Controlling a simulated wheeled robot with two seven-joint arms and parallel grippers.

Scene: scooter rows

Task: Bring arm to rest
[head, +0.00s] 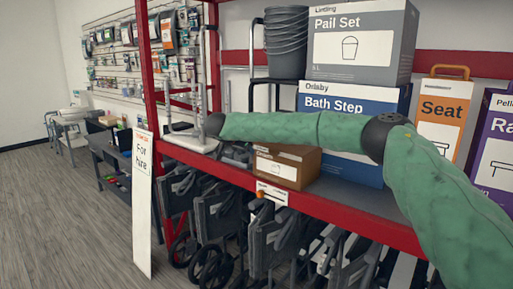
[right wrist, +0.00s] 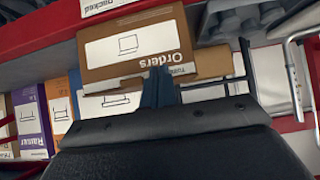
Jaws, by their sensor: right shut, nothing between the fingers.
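My right arm, in a green sleeve, comes in from the right and reaches left across the front of the red shelf (head: 345,216). Its dark end, with my right gripper (head: 213,124), is near the red post and is seen only in small part. In the right wrist view the fingers of the right gripper (right wrist: 158,88) are together and empty. They point towards a brown box marked Orders (right wrist: 138,48), overlapping its edge in the picture; contact cannot be told. My left gripper is not in view.
On the shelf are a brown box (head: 287,167), a Bath Step box (head: 350,98), a Pail Set box (head: 362,45), a Seat box (head: 440,113) and stacked grey pails (head: 286,42). Folded wheeled frames (head: 215,212) stand below. A For hire sign (head: 142,200) stands left; floor there is open.

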